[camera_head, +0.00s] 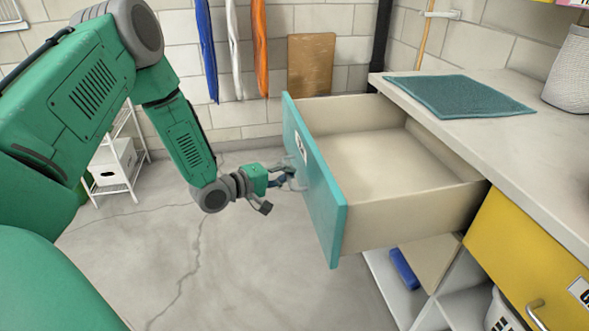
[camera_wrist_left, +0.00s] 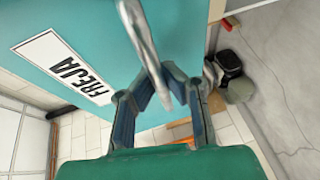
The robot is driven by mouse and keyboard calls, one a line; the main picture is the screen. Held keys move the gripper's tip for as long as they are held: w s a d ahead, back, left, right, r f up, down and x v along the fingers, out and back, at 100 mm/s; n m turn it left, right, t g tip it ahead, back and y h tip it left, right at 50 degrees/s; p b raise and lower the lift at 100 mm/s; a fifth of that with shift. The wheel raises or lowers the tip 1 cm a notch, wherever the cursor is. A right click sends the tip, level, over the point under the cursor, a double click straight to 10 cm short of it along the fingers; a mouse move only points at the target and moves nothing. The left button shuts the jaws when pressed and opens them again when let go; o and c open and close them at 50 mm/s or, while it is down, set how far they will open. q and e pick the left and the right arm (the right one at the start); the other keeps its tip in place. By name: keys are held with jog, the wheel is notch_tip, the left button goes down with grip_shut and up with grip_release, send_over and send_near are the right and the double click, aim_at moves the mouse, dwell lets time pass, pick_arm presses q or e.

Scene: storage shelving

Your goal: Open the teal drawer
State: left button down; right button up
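The teal drawer (camera_head: 317,190) is pulled well out from under the counter in the head view. Its beige inside looks empty. Its teal front carries a white label reading FREJA, which shows large in the left wrist view (camera_wrist_left: 65,68). A metal bar handle (camera_wrist_left: 148,45) stands off the front. My left gripper (camera_head: 286,178) is at the drawer's outer face, at the handle. In the left wrist view its two fingers (camera_wrist_left: 167,78) close in around the handle bar, with the tips close together. The right gripper is not in view.
A counter (camera_head: 545,128) with a teal cloth (camera_head: 460,95) and a woven basket (camera_head: 572,68) is above the drawer. A yellow drawer (camera_head: 530,255) is at right. A blue object (camera_head: 404,268) lies on a shelf below. A white rack (camera_head: 115,165) stands at left. The floor before the drawer is clear.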

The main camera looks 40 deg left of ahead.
pick_arm(q)
jog(key=shift+s+d+f, duration=0.1)
jog(key=shift+s+f, duration=0.05)
jog(key=shift+f, duration=0.1)
jog(key=c, duration=1.6)
grip_release()
jog(key=shift+r, duration=0.1)
jog(key=v, duration=1.2)
